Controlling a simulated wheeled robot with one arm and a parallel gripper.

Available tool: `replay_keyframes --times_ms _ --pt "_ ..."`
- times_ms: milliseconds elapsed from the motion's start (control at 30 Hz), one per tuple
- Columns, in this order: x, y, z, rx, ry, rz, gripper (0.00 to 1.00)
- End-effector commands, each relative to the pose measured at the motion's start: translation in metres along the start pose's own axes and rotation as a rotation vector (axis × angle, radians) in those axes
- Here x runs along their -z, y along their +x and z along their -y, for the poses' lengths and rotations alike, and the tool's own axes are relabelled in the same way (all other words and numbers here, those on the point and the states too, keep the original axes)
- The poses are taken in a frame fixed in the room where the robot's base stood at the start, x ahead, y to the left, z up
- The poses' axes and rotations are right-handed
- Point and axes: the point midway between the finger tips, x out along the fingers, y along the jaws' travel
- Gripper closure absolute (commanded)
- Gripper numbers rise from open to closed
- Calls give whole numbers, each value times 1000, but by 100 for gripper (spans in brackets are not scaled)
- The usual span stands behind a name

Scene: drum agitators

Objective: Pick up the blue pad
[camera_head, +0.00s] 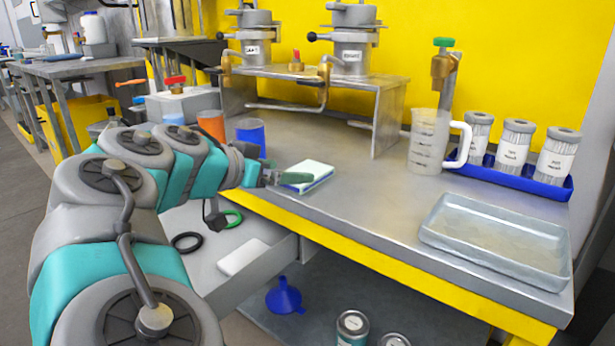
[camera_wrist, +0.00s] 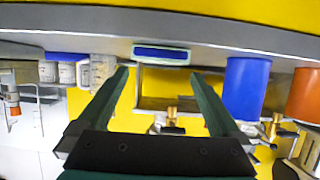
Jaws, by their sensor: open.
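The blue pad (camera_head: 308,174) is a flat block with a whitish top and blue side, lying near the bench's front edge in the head view. In the wrist view the pad (camera_wrist: 160,53) shows as a blue strip with a pale rim, ahead of my fingertips and between their lines. My gripper (camera_head: 292,178) is at the pad's near left side in the head view, and its finger overlaps the pad's picture there. In the wrist view my gripper (camera_wrist: 160,76) has its two dark green fingers wide apart with nothing between them. I cannot tell whether a finger touches the pad.
A blue cup (camera_head: 250,137) and an orange cup (camera_head: 211,124) stand left of the pad. A metal stand (camera_head: 390,100) is behind. A clear jug (camera_head: 428,140), a blue tray (camera_head: 510,178) with jars and a metal tray (camera_head: 500,222) are rightward. An open drawer (camera_head: 270,262) lies below.

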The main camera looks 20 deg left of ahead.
Motion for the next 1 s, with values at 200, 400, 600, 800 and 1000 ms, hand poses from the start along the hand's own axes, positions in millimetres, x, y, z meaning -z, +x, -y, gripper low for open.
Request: replay_keyframes --times_ms 200,400,600,800,1000 --pt "0 18 -1 1 0 0 0" --pt "-1 47 -3 -1 1 0 0" --pt "-1 53 -2 2 2 -1 0" --pt "-1 53 -2 2 2 -1 14" --pt "-1 53 -2 1 2 0 36"
